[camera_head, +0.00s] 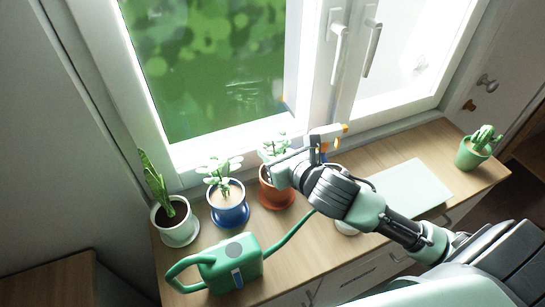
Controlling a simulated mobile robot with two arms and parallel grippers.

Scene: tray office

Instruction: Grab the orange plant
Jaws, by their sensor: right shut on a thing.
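The orange plant is a green leafy plant in an orange-brown pot (274,194) on the wooden counter by the window. My right gripper (282,170) reaches in from the right and is shut at the upper right side of this pot. The gripper and wrist hide part of the pot's rim and some of the leaves. The pot looks upright, and I cannot tell whether it is lifted off the counter. My left gripper is not in view.
A blue potted plant (230,209) stands close left of the orange pot, with a white potted plant (176,228) beyond. A green watering can (231,264) stands in front, its spout reaching toward my right arm. A pale green mat (412,186) and a green cactus pot (471,155) are right.

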